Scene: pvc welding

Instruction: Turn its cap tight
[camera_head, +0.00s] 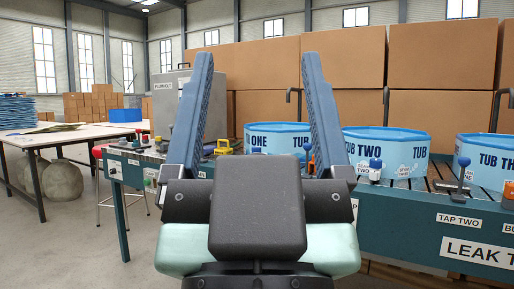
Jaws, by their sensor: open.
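My gripper (256,85) is in the middle of the head view, seen from behind. Its two long blue-grey fingers stand wide apart with nothing between them. It is in front of a long teal workbench and hides part of it. I cannot make out for sure which cap the task means.
Blue tubs marked TUB ONE (275,138) and TUB (488,155) stand along the bench with grey tap handles. Stacked cardboard boxes (345,58) fill the back. A table (70,135) is at the left, with open floor before it.

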